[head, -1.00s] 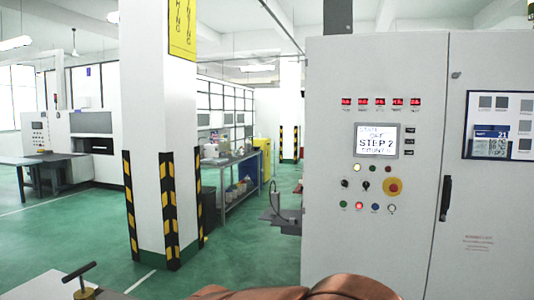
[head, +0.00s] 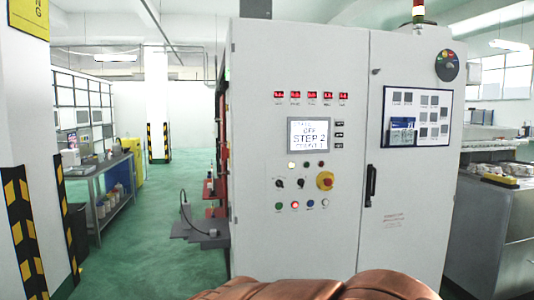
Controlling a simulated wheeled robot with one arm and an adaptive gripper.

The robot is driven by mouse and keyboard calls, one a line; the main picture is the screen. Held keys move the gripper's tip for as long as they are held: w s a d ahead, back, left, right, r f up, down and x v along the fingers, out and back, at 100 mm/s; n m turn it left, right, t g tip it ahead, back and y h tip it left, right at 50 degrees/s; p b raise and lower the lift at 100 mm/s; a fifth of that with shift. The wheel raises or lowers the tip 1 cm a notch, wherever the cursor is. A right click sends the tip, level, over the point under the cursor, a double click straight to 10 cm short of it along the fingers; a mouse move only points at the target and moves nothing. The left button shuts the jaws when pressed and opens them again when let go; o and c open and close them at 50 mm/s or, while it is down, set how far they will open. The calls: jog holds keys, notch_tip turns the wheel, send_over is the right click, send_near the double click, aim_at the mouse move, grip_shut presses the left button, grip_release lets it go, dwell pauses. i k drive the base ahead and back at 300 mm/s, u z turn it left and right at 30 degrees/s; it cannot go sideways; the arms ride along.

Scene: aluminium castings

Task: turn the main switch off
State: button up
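A tall white control cabinet (head: 258,215) stands ahead, with its front facing me. On its left door is a red rotary knob on a yellow round plate (head: 325,181), which looks like the main switch; its exact turn position is too small to read. A lit screen (head: 309,136) above and to the left of it shows "OFF" and "STEP 2" among smaller text. Two small black selector knobs (head: 290,183) sit to the left of the red knob.
Green floor (head: 150,245) is open to the left of the cabinet. A small grey stand (head: 198,232) juts out there. A striped pillar (head: 28,215) and a workbench (head: 115,175) stand further left. A metal counter (head: 490,230) is at the right.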

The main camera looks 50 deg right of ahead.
aim_at(225, 152)
jog(key=z, duration=0.55)
jog(key=i, duration=1.85)
jog(key=u, duration=0.75)
jog(key=i, duration=0.25)
jog(key=u, duration=0.15)
